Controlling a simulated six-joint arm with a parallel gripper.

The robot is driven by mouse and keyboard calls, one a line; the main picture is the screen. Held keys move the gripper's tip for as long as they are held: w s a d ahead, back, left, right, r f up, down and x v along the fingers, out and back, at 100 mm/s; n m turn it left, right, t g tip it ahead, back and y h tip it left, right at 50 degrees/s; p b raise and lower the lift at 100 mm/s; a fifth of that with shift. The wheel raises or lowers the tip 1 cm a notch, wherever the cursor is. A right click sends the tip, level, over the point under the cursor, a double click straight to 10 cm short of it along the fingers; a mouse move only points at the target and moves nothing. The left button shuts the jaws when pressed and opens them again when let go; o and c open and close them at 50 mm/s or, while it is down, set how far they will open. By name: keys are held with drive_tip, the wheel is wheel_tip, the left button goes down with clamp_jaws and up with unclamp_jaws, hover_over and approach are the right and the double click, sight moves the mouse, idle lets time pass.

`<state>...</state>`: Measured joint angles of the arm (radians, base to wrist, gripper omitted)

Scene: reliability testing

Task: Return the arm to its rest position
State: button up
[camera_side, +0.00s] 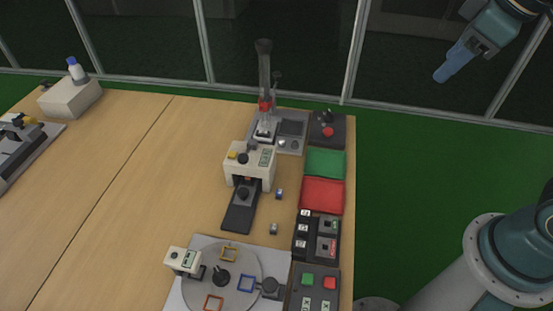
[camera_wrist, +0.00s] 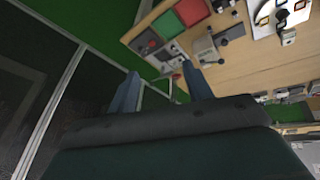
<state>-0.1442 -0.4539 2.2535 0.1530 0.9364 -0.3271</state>
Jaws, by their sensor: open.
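My gripper (camera_side: 457,62) is raised in the air at the upper right of the side view, beyond the table's right edge and well clear of everything on it. In the wrist view my gripper (camera_wrist: 162,90) shows two blue fingers spread apart with nothing between them. My arm's base and lower links stand at the lower right of the side view, beside the table. The middle part of my arm is outside the side view.
The wooden table (camera_side: 130,150) carries a press-like device (camera_side: 265,95), a white machine (camera_side: 250,165), a green tray (camera_side: 325,162), a red tray (camera_side: 321,195), a round turntable (camera_side: 215,255) and button boxes (camera_side: 314,290). Glass panels with metal frames (camera_side: 355,50) stand behind. Green floor lies right of the table.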

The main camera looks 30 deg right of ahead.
drive_tip(key=s+f+m+t, duration=0.1)
drive_tip(key=s+f+m, duration=0.2)
drive_tip(key=s, duration=0.4)
drive_tip(key=shift+s+d+m, duration=0.3)
drive_tip(key=shift+d+m, duration=0.1)
drive_tip(key=shift+d, duration=0.05)
drive_tip(key=shift+f, duration=0.1)
idle(0.9)
